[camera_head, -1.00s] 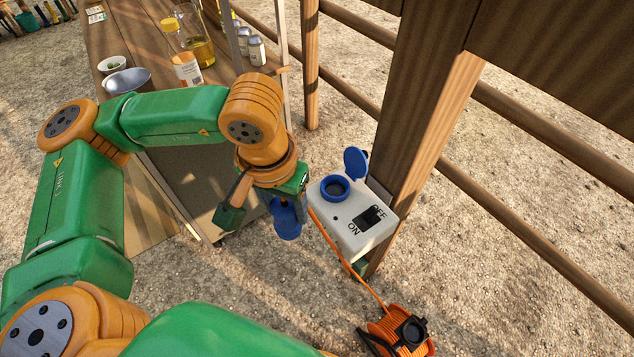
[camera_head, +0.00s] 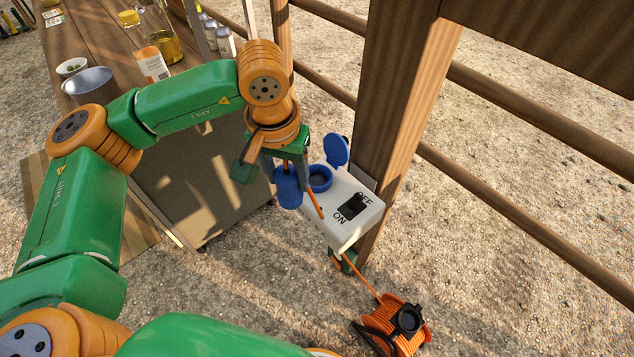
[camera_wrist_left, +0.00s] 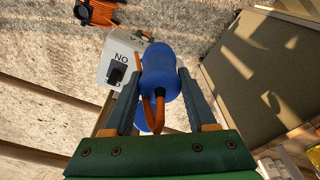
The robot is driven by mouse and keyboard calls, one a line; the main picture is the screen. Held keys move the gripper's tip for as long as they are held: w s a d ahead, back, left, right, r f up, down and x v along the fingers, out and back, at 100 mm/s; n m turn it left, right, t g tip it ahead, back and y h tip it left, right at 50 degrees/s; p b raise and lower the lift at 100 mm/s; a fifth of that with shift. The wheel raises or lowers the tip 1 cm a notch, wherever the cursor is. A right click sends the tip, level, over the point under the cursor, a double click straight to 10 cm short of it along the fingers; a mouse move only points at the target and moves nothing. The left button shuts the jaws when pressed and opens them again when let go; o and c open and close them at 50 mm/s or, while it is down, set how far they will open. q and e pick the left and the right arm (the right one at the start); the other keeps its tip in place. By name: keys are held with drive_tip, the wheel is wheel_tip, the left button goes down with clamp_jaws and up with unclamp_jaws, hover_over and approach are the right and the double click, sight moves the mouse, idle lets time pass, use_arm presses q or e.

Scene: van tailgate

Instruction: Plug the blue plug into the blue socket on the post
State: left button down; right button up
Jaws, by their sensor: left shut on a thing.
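The blue plug (camera_head: 289,188) is held in my left gripper (camera_head: 286,170), which is shut on it. An orange cable runs from the plug. The blue socket (camera_head: 319,179) sits on top of a white switch box (camera_head: 340,212) on the wooden post, with its blue lid (camera_head: 336,150) flipped open. In the head view the plug is just left of the socket, close beside it and not in it. In the left wrist view the plug (camera_wrist_left: 160,72) is between the fingers and hides most of the socket. My right gripper is not in view.
The wooden post (camera_head: 398,110) and fence rails stand right of the box. An orange cable reel (camera_head: 398,322) lies on the ground below. A wooden table (camera_head: 110,50) with bowls, bottles and jars is at the upper left. Gravel ground is clear at right.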

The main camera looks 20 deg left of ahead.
use_arm(q)
drive_tip(key=w+d+f, duration=0.1)
drive_tip(key=w+f, duration=0.1)
drive_tip(key=w, duration=0.4)
drive_tip(key=w+f, duration=0.3)
drive_tip(key=w, duration=0.3)
drive_tip(key=shift+w+d+f, duration=0.2)
drive_tip(key=shift+d+f, duration=0.1)
drive_tip(key=shift+d, duration=0.05)
drive_tip(key=shift+f, duration=0.1)
idle(0.4)
drive_tip(key=shift+f+b, duration=1.05)
drive_tip(key=shift+f, duration=0.45)
drive_tip(key=shift+c, duration=0.6)
unclamp_jaws()
